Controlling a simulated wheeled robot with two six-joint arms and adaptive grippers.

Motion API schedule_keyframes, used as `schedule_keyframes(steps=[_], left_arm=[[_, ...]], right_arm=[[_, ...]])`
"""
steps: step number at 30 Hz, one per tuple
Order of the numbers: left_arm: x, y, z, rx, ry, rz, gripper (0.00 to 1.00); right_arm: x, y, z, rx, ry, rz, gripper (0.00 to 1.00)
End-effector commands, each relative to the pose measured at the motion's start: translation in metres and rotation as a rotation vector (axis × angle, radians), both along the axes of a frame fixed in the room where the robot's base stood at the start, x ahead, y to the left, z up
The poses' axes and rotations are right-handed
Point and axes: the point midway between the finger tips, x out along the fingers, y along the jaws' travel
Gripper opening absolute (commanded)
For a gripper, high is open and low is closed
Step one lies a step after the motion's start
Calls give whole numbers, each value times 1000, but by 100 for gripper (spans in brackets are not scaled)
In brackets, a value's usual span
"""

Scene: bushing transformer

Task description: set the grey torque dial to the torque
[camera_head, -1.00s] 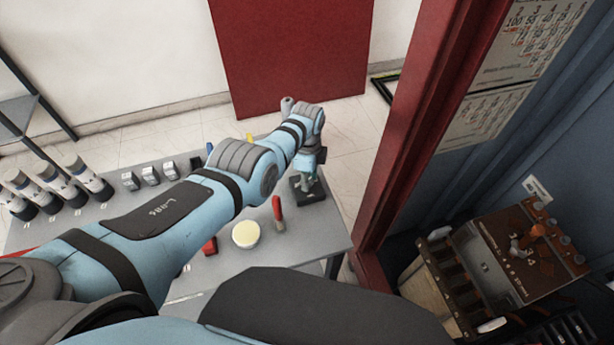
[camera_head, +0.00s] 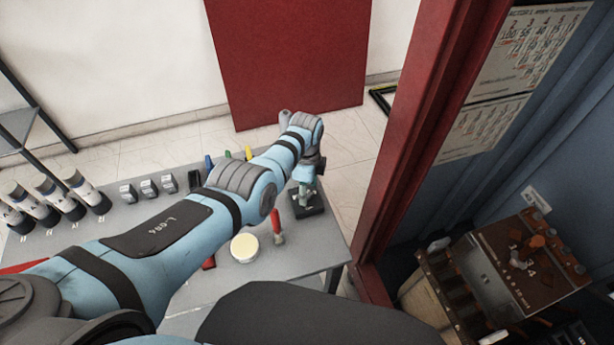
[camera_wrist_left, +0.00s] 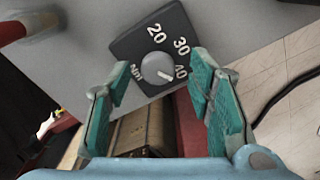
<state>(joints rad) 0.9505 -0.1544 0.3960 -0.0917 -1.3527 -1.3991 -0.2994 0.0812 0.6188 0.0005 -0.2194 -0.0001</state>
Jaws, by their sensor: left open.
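The grey torque dial (camera_wrist_left: 158,69) is a round knob on a black square plate (camera_wrist_left: 127,46) marked 20, 30, 40 and a word that seems to read Nm. Its white pointer line faces toward the 40. My left gripper (camera_wrist_left: 160,95) is open, with its teal fingers on either side below the dial in the left wrist view, not closed on it. In the head view, my left gripper (camera_head: 306,190) hangs over the black plate (camera_head: 309,208) at the table's right end and hides the dial. My right gripper is not in view.
The grey table (camera_head: 130,215) also holds a red-handled tool (camera_head: 276,222), a round cream-coloured tub (camera_head: 244,247), several grey-white cylinders (camera_head: 88,189) and small grey blocks (camera_head: 149,187). A red cabinet frame (camera_head: 420,150) rises right of the table. An orange-brown transformer unit (camera_head: 525,265) stands inside.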

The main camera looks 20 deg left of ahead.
Motion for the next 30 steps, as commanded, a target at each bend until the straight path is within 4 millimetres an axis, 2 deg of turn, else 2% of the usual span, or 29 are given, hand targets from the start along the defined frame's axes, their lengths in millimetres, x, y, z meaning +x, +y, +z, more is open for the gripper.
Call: schedule_keyframes(steps=[5, 9, 12, 15, 19, 30], left_arm=[[-1, -1, 24, -3, -4, 0, 48], [1, -2, 69, -2, -5, -1, 48], [0, -1, 93, -1, -2, -1, 48], [0, -1, 107, 0, 0, -1, 48], [-1, -1, 113, 0, 3, -1, 48], [-1, -1, 113, 0, 2, -1, 48]], right_arm=[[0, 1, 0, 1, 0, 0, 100], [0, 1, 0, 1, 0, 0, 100], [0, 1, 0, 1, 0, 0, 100], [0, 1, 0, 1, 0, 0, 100], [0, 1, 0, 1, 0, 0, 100], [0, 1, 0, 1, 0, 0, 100]])
